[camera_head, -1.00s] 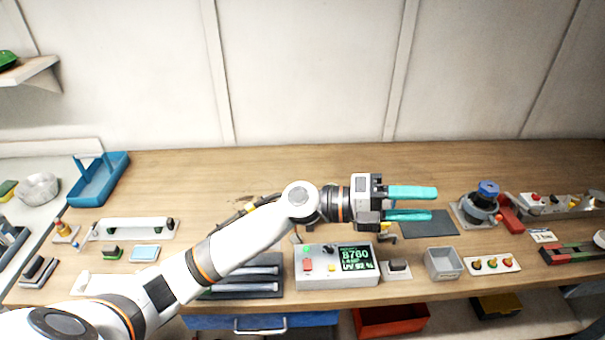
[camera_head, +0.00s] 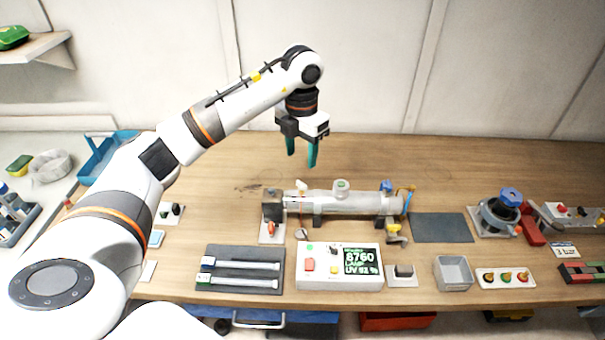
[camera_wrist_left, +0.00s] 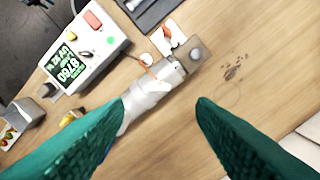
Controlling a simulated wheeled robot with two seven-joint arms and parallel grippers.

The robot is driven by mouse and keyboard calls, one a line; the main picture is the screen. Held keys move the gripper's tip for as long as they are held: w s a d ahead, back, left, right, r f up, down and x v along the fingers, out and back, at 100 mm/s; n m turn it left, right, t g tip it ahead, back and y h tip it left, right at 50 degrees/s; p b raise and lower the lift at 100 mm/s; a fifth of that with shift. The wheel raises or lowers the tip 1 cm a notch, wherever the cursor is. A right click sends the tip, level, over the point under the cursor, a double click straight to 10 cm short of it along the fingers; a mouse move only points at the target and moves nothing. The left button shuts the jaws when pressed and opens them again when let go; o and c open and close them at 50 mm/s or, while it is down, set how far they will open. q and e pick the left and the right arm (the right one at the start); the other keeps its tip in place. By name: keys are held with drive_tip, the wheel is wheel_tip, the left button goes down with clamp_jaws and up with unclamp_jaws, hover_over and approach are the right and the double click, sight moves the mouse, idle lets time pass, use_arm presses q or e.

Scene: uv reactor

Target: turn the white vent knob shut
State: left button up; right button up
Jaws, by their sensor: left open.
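The reactor (camera_head: 350,203) is a pale horizontal cylinder on dark supports, and it also shows in the left wrist view (camera_wrist_left: 150,100). A small white knob (camera_head: 302,185), which looks like the vent knob, stands on top near its left end. A round white cap with a green centre (camera_head: 341,184) sits mid-cylinder. My left gripper (camera_head: 301,159) points down, open and empty, above and apart from the white knob. Its teal fingers (camera_wrist_left: 162,102) spread at both sides of the wrist view. My right gripper is not in view.
A control box with a green display (camera_head: 340,268) stands in front of the reactor, beside a dark tray with two tubes (camera_head: 240,268). A grey bin (camera_head: 453,273) and a blue-topped device (camera_head: 500,215) are to the right. The table behind the reactor is clear.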

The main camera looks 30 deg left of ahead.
sight(302, 183)
use_arm(q)
wheel_tip(302, 183, down, 7)
drive_tip(key=shift+f+p, duration=0.15)
drive_tip(key=shift+p, duration=1.05)
drive_tip(key=shift+f, duration=0.6)
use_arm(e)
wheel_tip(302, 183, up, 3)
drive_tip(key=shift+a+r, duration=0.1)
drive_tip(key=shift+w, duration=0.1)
